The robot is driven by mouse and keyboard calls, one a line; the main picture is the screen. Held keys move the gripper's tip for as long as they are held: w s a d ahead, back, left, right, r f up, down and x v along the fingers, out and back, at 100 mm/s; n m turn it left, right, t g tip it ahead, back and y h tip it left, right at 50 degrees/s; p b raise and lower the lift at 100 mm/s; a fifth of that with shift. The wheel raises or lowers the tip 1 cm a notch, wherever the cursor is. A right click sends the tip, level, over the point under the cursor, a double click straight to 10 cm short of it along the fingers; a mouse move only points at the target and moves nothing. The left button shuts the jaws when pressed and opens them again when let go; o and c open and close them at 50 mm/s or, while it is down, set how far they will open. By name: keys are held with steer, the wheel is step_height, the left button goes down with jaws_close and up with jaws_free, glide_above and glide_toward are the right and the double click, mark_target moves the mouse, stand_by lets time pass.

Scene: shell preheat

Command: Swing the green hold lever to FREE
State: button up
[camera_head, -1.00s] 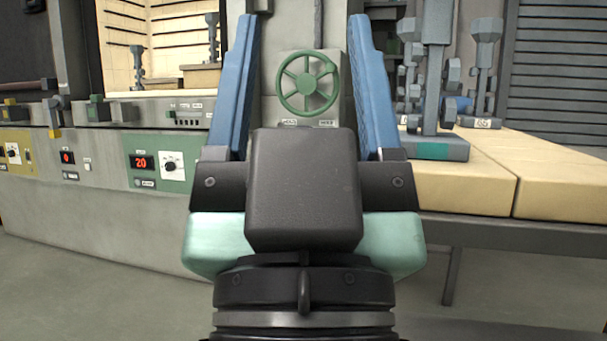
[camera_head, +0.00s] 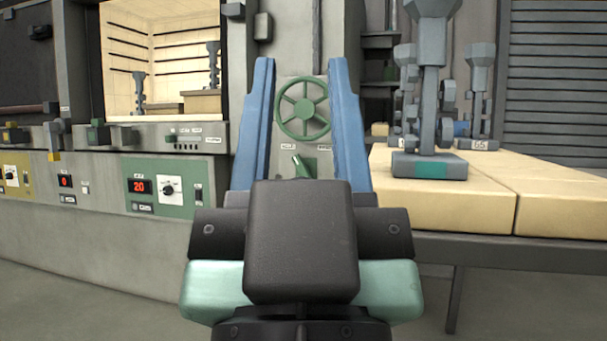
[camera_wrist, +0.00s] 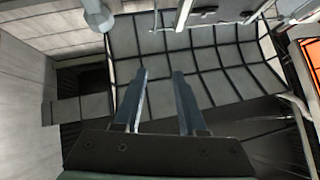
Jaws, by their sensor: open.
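The green hold lever (camera_head: 299,163) shows in the head view on a grey panel, between two small label plates, just below the green handwheel (camera_head: 302,108). Its upper end leans to the left; its lower part is hidden behind my gripper. My gripper (camera_head: 307,75) is open and empty, its two blue fingers standing to the left and right of the wheel and lever in the picture. I cannot tell how far the fingertips are from the panel. The wrist view shows the fingers (camera_wrist: 158,75) apart with nothing between them; the lever is not visible there.
A lit oven chamber (camera_head: 165,60) with a control panel (camera_head: 165,188) reading 20 is at left. A bench with pale slabs (camera_head: 560,195) at right bears a grey stand with a green band (camera_head: 430,165) and other grey stands. Open floor lies at lower right.

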step_height(320, 180, up, 6)
steer(key=p, duration=0.5)
steer(key=shift+f, duration=0.15)
jaws_close()
step_height(320, 180, up, 45)
steer(key=p, duration=4.4)
steer(key=shift+f+p, duration=0.2)
steer(key=shift+p, duration=0.2)
